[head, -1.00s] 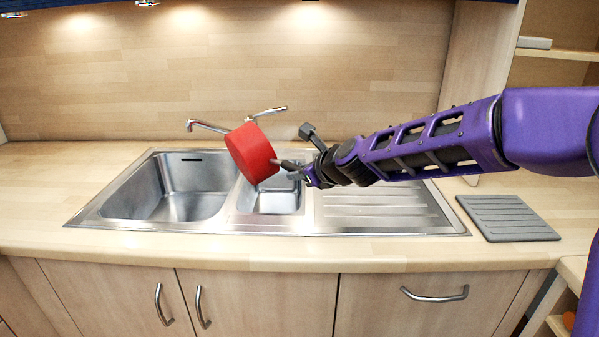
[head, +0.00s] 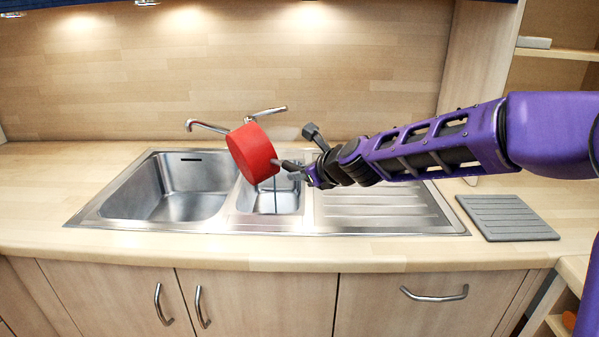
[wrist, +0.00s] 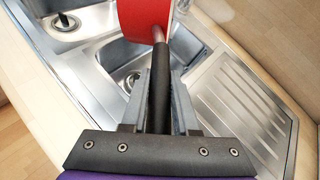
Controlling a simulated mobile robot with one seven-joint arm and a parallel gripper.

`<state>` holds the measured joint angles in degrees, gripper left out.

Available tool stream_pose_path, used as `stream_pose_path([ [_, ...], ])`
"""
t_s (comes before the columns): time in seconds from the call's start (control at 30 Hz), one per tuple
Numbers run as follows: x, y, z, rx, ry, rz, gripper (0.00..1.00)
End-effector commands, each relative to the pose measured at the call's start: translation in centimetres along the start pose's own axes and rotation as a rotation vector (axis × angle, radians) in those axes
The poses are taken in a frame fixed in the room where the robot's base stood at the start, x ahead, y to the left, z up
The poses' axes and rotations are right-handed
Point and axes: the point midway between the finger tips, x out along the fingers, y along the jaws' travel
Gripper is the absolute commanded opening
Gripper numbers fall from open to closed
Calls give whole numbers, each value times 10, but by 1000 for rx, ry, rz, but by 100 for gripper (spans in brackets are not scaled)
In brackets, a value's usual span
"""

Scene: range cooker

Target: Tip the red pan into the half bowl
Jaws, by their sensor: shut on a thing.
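The red pan (head: 253,153) is held in the air, tilted steeply on its side, above the half bowl (head: 282,201) of the sink. A thin dark streak (head: 275,196) runs from below the pan's lower edge down into the half bowl, like a falling stream. My gripper (head: 298,172) is shut on the pan's handle, to the right of the pan. In the wrist view the fingers (wrist: 161,85) clasp the dark handle (wrist: 159,105), and the red pan (wrist: 144,18) shows at the top edge. The pan's inside is hidden in both views.
The large bowl (head: 140,195) lies left of the half bowl and the ribbed drainer (head: 375,210) right of it. The tap (head: 208,127) stands behind the pan. A grey ribbed board (head: 507,218) lies on the right worktop. The front worktop is clear.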

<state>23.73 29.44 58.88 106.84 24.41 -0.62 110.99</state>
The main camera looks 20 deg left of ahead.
Motion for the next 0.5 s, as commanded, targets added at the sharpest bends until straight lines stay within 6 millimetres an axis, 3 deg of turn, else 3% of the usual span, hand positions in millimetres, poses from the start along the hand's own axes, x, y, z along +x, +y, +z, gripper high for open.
stream_pose_path([
  [0.5,2,-6,-4,73,-17,40,0],
])
